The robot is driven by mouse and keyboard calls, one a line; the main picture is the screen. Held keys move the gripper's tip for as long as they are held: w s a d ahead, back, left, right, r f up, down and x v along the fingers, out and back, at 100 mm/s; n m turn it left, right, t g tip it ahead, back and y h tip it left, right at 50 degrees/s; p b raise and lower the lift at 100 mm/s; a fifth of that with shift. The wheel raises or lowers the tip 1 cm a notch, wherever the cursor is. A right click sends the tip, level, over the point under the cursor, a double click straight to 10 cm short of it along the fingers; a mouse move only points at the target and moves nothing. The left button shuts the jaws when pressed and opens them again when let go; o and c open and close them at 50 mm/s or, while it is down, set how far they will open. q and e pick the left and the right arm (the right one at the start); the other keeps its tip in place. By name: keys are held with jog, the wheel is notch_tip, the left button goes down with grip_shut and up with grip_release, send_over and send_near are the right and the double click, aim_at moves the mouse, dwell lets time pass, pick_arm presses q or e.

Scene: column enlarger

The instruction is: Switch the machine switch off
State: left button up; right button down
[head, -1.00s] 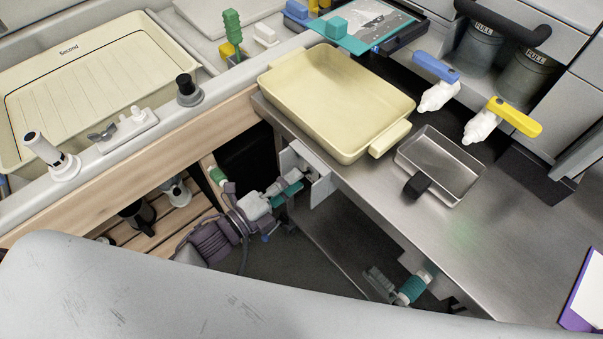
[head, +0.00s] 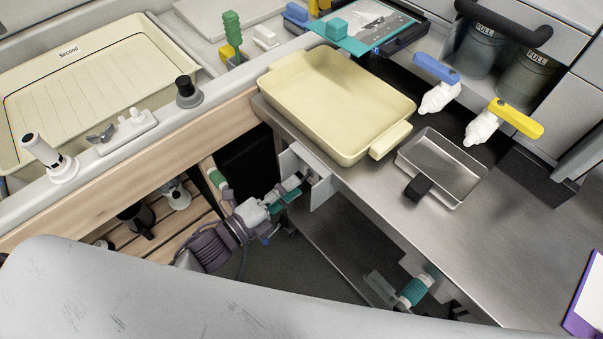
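A pale grey bracket-like panel (head: 322,188) is fixed under the front edge of the steel bench, at the middle of the head view. I cannot make out the machine switch itself; small parts at this panel are partly covered by my gripper. My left gripper (head: 298,182) reaches in from the left below the wooden rail, with its fingertips at the panel. Whether it touches, and how far its fingers are apart, I cannot tell. My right gripper (head: 376,284) is low, below the bench edge, away from the panel and partly hidden; its fingers are unclear.
A cream tray (head: 290,88) and a small steel tray (head: 466,184) with a black block sit on the steel bench (head: 400,240). A sink-like tray marked "Second" (head: 80,85) is at left.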

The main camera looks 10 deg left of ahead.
pick_arm(q)
jog(key=shift+s, duration=0.1)
jog(key=shift+p+v, duration=0.45)
jog(key=shift+v, duration=2.5)
jog(key=v, duration=1.2)
jog(key=s+a+f+n+g+y, duration=0.1)
jog(key=a+f+n+y, duration=0.3)
jog(key=f, duration=0.6)
jog(key=s+a+f+n+g+y, duration=0.1)
jog(key=a+f+n+g+y, duration=0.1)
jog(key=f+n, duration=0.5)
jog(key=s+a+f+n+g+y, duration=0.1)
jog(key=a+f+n+y, duration=0.2)
jog(key=f, duration=0.9)
jog(key=s+d+f+n+g+y, duration=0.1)
jog(key=s+d+f+n+g, duration=0.2)
jog(key=s+f, duration=0.5)
jog(key=s+d+f+n+g+y, duration=0.1)
jog(key=s+d+f+n+g, duration=0.2)
jog(key=s+f+n+g, duration=0.3)
jog(key=s+f, duration=0.2)
jog(key=shift+s+d, duration=0.25)
jog(key=shift+s, duration=0.05)
